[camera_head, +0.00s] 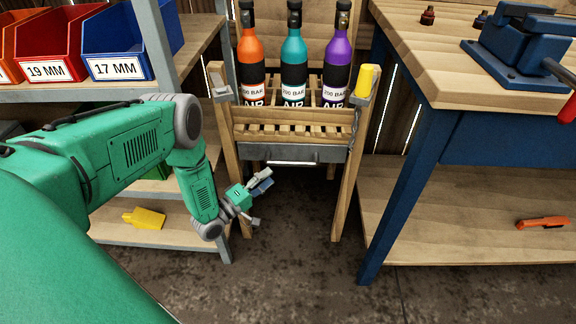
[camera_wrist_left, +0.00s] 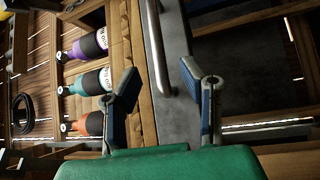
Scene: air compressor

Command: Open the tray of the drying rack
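The wooden drying rack (camera_head: 290,117) stands in the middle of the head view and holds an orange, a teal and a purple bottle. Its grey metal tray (camera_head: 262,152) sits under the slats, with a pale bar handle (camera_head: 294,162) on the front. My left gripper (camera_head: 259,203) is below and left of the handle, apart from it, with its fingers spread. In the left wrist view the two fingers (camera_wrist_left: 168,88) are open and empty, and the handle (camera_wrist_left: 157,50) lies beyond the gap between them. The tray (camera_wrist_left: 178,75) shows there too. My right gripper is not in view.
A shelf with red and blue bins (camera_head: 115,45) stands at left, close to my left arm. A blue-legged workbench (camera_head: 480,65) with a vise (camera_head: 520,42) stands at right. A yellow object (camera_head: 367,81) is on the rack's right post. The floor before the rack is clear.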

